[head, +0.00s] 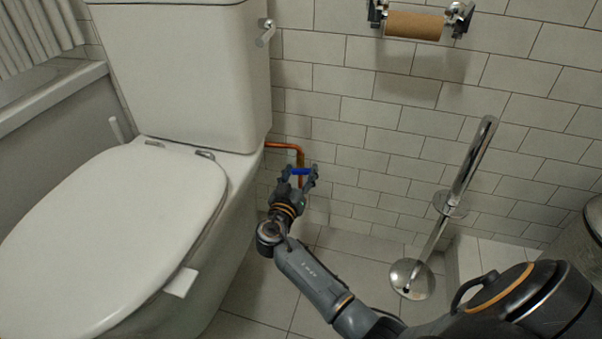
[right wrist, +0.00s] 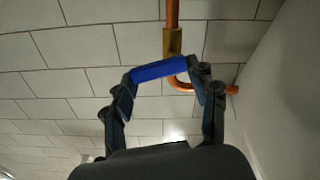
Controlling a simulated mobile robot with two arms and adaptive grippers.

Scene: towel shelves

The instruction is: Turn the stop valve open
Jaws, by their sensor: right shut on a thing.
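The stop valve has a blue handle (head: 301,171) on a copper pipe (head: 284,145) beside the toilet, low on the tiled wall. In the right wrist view the blue handle (right wrist: 160,69) lies crosswise, slightly tilted, below a brass fitting (right wrist: 172,41). My right gripper (head: 301,173) is shut on the blue handle, with one finger at each end of it. The right gripper (right wrist: 164,76) shows the same grip in the wrist view. My left gripper is not in view.
The white toilet (head: 200,80) stands close on the left. A chrome stand (head: 452,199) stands on the right, and a paper-roll holder (head: 415,25) hangs on the wall above. Tiled floor (head: 262,300) lies between the toilet and my right arm.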

